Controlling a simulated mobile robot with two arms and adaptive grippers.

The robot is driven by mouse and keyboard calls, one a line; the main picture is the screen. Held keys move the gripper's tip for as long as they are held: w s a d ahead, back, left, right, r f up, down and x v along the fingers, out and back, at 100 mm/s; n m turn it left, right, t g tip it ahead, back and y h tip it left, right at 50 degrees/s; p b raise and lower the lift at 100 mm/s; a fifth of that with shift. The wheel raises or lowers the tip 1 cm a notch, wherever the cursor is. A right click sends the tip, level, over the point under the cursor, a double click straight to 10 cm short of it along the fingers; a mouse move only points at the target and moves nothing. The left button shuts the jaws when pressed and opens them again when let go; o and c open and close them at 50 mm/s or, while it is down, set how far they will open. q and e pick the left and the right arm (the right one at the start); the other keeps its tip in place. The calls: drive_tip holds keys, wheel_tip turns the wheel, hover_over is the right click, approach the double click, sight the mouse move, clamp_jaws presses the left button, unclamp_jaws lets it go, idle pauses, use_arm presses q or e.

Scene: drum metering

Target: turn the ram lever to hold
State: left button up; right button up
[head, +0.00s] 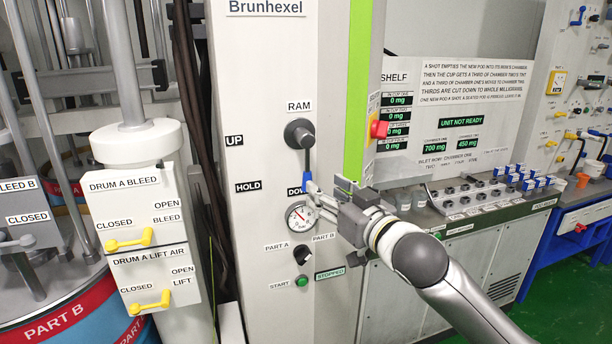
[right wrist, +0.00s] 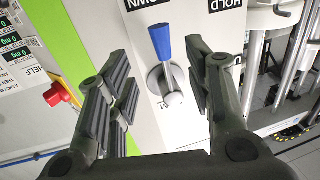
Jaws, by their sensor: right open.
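The ram lever (head: 300,135) has a dark round hub below the RAM label on the white column, with its blue handle pointing down toward the DOWN label (head: 293,190). The HOLD label (head: 247,186) is to the lower left, and UP (head: 234,140) is to the left. My right gripper (head: 314,194) is at the lower end of the handle, partly covering the DOWN label. In the right wrist view the lever's blue handle (right wrist: 161,42) lies between the spread fingers of the gripper (right wrist: 157,60), with gaps on both sides. My left gripper is not in view.
Below the lever are a round pressure gauge (head: 299,215), a black selector (head: 302,255) and a green start button (head: 302,282). A red knob (head: 380,129) juts out right of the green strip. Yellow-handled drum valves (head: 130,241) stand at left.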

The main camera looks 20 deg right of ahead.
sight(310, 177)
drive_tip(key=p+x, duration=0.1)
drive_tip(key=x, duration=0.2)
drive_tip(key=p+x, duration=0.1)
drive_tip(key=x, duration=0.2)
drive_tip(key=shift+w+a+r, duration=0.15)
drive_tip(key=shift+w+a, duration=0.1)
drive_tip(key=shift+a, duration=0.05)
drive_tip(key=shift+w+a, duration=0.15)
drive_tip(key=shift+w, duration=0.55)
clamp_jaws()
